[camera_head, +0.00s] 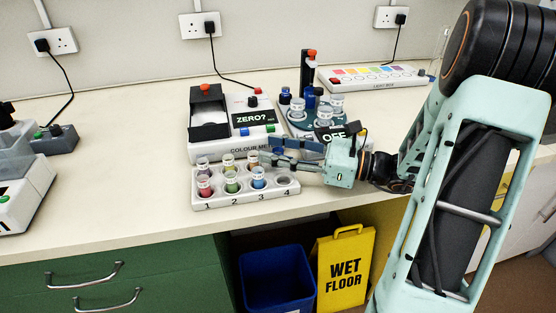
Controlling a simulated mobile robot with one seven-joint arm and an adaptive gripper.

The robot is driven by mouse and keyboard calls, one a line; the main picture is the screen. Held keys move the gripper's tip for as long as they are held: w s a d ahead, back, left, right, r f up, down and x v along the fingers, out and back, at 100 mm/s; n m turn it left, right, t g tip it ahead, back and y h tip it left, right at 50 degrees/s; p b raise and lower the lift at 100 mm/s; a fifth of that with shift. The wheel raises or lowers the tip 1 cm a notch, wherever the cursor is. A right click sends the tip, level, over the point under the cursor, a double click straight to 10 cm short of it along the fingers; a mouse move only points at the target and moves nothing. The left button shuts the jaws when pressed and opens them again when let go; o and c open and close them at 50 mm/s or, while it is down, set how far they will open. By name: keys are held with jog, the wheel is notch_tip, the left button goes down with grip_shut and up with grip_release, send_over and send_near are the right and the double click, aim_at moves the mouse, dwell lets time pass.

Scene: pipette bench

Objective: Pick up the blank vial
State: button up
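A white vial rack (247,201) stands at the bench's front edge, numbered 1 to 4. Its front row holds a red vial (205,186) at 1, a green vial (231,182) at 2 and a blue vial (258,178) at 3; the front hole at 4 looks empty. Pale-capped vials, such as one at the back left (203,164), stand in the back row. Their labels are too small to read, so I cannot tell which is the blank vial. My gripper (268,151) points left at the rack's back right, its fingers apart. The fingers partly hide the back row's right end.
A colour meter (218,142) with a "ZERO?" screen stands close behind the rack. A round vial carousel (300,123) with an "OFF" display is behind my gripper. A light box (371,77) is farther back. Bench left of the rack (130,190) is clear.

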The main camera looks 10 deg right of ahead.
grip_shut()
